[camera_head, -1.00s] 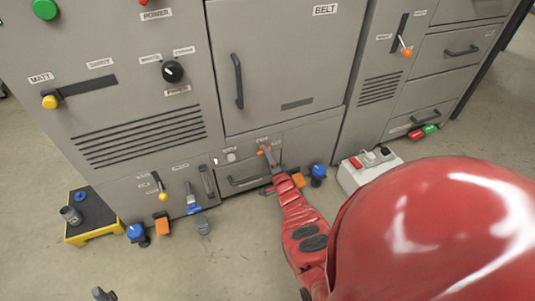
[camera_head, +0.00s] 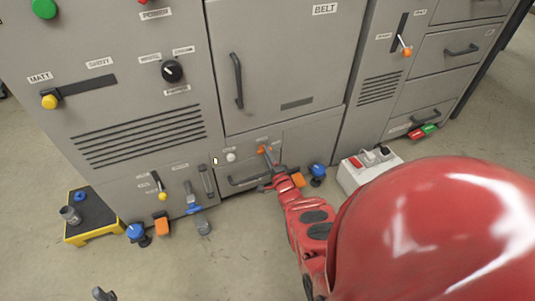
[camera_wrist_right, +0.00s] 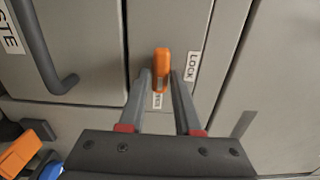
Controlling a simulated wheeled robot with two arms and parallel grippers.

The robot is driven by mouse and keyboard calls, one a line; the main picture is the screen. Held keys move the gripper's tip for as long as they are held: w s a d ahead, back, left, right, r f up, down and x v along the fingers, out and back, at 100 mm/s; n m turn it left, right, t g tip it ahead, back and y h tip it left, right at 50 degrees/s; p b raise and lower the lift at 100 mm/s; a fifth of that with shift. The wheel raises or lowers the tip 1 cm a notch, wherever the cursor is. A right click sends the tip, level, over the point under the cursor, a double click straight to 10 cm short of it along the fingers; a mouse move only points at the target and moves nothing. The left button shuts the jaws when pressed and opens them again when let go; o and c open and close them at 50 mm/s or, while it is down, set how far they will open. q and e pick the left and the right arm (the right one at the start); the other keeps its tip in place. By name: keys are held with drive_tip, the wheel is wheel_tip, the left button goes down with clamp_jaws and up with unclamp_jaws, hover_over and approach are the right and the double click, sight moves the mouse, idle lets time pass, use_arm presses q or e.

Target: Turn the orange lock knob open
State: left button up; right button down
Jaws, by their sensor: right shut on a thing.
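The orange lock knob (camera_head: 262,149) is on the low grey front panel, under the BELT door. In the right wrist view the knob (camera_wrist_right: 161,66) stands upright in the picture, left of the LOCK label (camera_wrist_right: 193,66). My right gripper (camera_head: 267,155) reaches it from below. In the wrist view the right gripper's two grey fingers (camera_wrist_right: 161,84) lie on either side of the knob, shut on it. The fingers partly hide the knob in the head view. A small dark piece at the bottom left edge may be my left gripper (camera_head: 103,294); its jaws cannot be made out.
A drawer handle (camera_head: 245,181) is just below the knob. Blue and orange pieces stand along the machine's foot. A white box (camera_head: 365,168) with switches stands to the right. A yellow-edged black platform (camera_head: 92,218) is at the left.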

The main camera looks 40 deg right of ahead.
drive_tip(key=c, duration=0.6)
unclamp_jaws()
drive_tip(key=shift+s, duration=0.1)
drive_tip(key=p+v, duration=0.6)
drive_tip(key=v, duration=1.1)
drive_tip(key=shift+s+d, duration=0.1)
